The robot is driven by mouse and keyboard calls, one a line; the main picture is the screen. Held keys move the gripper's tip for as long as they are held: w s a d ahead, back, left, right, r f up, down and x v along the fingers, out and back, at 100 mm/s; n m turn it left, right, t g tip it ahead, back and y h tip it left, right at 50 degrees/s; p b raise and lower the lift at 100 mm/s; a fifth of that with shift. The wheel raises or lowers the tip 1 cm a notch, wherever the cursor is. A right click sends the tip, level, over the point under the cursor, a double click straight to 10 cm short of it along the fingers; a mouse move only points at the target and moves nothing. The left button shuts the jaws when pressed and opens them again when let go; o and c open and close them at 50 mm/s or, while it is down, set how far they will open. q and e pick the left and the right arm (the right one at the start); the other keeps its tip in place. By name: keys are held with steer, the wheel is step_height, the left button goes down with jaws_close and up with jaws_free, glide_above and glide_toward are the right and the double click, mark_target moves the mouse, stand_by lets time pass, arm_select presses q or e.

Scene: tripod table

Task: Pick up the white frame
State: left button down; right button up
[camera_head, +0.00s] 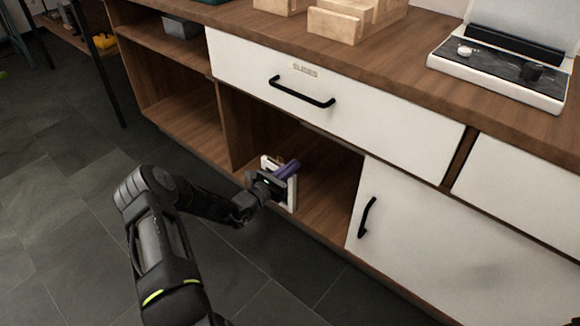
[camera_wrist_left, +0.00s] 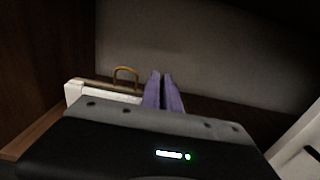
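The white frame (camera_head: 292,197) stands in the open compartment under the drawer, near its front edge. My left gripper (camera_head: 287,170) is right at it and covers much of its middle. The gripper's purple fingers show beyond the gripper body, across the frame. In the left wrist view, the fingers (camera_wrist_left: 164,92) lie close together with a narrow gap. The frame's white corner (camera_wrist_left: 75,92) and a brass-coloured loop (camera_wrist_left: 125,76) show to their left. The gripper body hides the rest, so I cannot tell whether the fingers hold the frame.
A white drawer (camera_head: 350,105) with a black handle is above, and a white door (camera_head: 430,240) is to the right. A record-player-like device (camera_head: 505,70) and wooden blocks (camera_head: 345,22) stand on the counter.

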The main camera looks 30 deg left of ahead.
arm_select(q)
steer(key=c, duration=1.5)
jaws_free()
steer(key=shift+c, duration=0.2)
steer(key=shift+s, duration=0.15)
steer(key=s+a+p, duration=0.1)
steer(key=s+p, duration=0.2)
steer(key=s, duration=0.4)
steer(key=shift+s, duration=0.25)
steer(key=shift+o, duration=0.2)
